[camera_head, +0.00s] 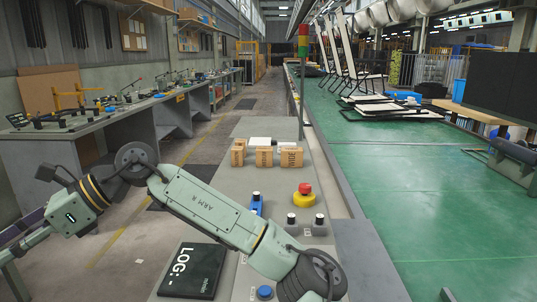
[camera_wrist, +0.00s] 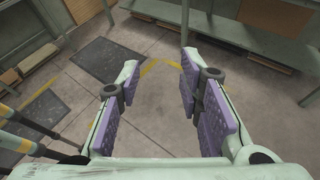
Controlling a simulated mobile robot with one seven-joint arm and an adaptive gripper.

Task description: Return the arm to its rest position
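My arm (camera_head: 215,212) reaches across the lower left of the head view, from the lower right to the left edge, over the front of the console and the aisle. My gripper (camera_wrist: 159,64) shows in the wrist view with its two purple-padded fingers apart and only bare floor between them. It is open and empty. In the head view the gripper is at the left edge, partly cut off, in front of the workbench and touching nothing that I can see.
A grey console (camera_head: 232,143) carries cardboard boxes (camera_head: 265,157), a red emergency button (camera_head: 304,191) and a black log book (camera_head: 194,270). A workbench (camera_head: 40,155) with tools stands at left. A green conveyor (camera_head: 430,200) with folding loungers (camera_head: 372,72) lies right.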

